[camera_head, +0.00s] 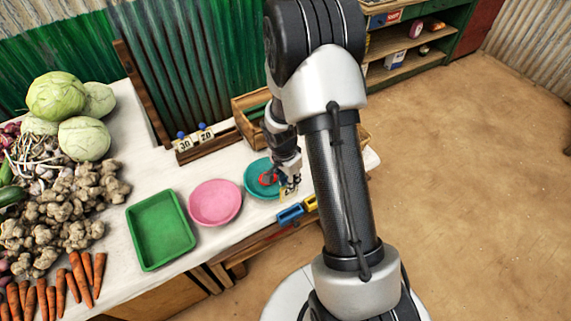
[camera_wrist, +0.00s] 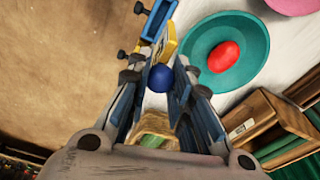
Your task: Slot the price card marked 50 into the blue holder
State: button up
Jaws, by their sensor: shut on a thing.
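My gripper (camera_head: 290,182) is shut on the blue knob (camera_wrist: 161,77) of a price card. The held card (camera_head: 288,191) shows as a small pale yellow piece below the fingers in the head view; its number is not readable. The fingers are on either side of the knob in the wrist view (camera_wrist: 160,92). The blue holder (camera_head: 291,213) sits at the front edge of the counter, just below the card in the head view; it also shows at the top of the wrist view (camera_wrist: 157,20). The card looks apart from it.
A yellow holder (camera_head: 310,203) is beside the blue one. A teal plate (camera_head: 251,188) with a red object (camera_wrist: 223,57) lies close by. A pink plate (camera_head: 215,203) and green tray (camera_head: 160,229) are further left. Cards 30 (camera_head: 184,144) and 20 (camera_head: 206,135) stand in a wooden rack.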

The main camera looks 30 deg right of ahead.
aim_at(290, 198)
jog(key=shift+s+f, duration=0.2)
jog(key=shift+s, duration=0.45)
jog(key=shift+w+f, duration=0.1)
jog(key=shift+f, duration=0.3)
jog(key=shift+f+b, duration=1.5)
jog(key=shift+f, duration=1.1)
jog(key=shift+f, duration=0.25)
jog(key=shift+f+b, duration=1.25)
jog(key=shift+b, duration=0.6)
jog(key=shift+r, duration=0.1)
